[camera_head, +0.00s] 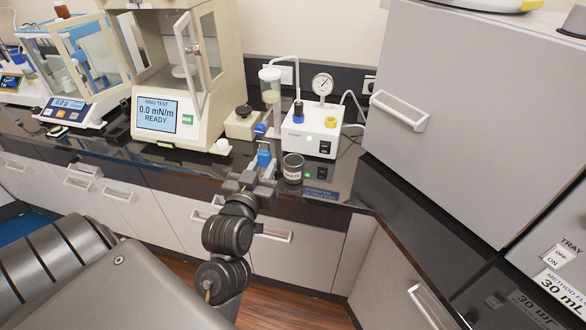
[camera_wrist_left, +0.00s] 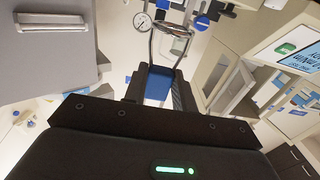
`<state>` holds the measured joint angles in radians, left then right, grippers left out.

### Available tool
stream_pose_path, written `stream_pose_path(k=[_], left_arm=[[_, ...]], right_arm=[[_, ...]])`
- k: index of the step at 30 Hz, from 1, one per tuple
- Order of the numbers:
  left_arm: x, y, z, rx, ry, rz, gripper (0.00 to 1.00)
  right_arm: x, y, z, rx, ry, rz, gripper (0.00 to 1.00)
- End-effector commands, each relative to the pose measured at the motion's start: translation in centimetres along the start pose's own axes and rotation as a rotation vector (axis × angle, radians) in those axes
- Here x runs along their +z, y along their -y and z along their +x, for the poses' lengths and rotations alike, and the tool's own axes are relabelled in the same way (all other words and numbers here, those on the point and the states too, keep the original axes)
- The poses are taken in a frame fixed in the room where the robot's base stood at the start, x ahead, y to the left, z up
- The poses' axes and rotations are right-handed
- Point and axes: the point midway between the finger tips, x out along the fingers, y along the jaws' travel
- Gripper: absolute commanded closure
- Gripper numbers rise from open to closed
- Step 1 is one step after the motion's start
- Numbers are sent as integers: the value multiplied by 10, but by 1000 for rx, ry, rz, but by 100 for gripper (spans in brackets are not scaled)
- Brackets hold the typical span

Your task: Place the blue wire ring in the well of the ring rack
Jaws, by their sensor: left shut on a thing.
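My left gripper (camera_head: 262,160) is over the front of the dark bench and shut on the blue grip of the wire ring (camera_head: 263,158). In the left wrist view, the blue grip (camera_wrist_left: 158,86) sits between the dark fingers, and a thin wire frame extends up beyond the fingertips. My right gripper is not in view.
A ring-test instrument reading READY (camera_head: 160,115) stands left. A white unit with a gauge (camera_head: 312,130) stands behind right, and a small labelled can (camera_head: 292,168) is close to the gripper's right. A tall grey cabinet (camera_head: 470,100) fills the right side.

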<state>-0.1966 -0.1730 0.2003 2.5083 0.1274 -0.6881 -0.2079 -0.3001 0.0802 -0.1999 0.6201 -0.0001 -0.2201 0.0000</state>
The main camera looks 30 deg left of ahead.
Motion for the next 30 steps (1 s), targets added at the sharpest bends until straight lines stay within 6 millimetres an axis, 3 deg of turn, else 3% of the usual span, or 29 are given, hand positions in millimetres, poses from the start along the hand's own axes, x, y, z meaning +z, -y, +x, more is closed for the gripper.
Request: stream_pose_path(k=[5, 15, 17, 21, 24, 30], left_arm=[[6, 3, 4, -6, -1, 1, 96], [31, 18, 44, -5, -5, 3, 96], [28, 23, 58, -6, 5, 10, 96], [44, 35, 90, -7, 6, 8, 96], [66, 39, 104, -5, 9, 4, 96], [90, 46, 123, -5, 5, 2, 96]], right_arm=[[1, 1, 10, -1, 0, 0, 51], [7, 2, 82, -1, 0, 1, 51], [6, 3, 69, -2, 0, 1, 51], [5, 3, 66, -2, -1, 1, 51], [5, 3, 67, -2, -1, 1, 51], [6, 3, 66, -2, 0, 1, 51]])
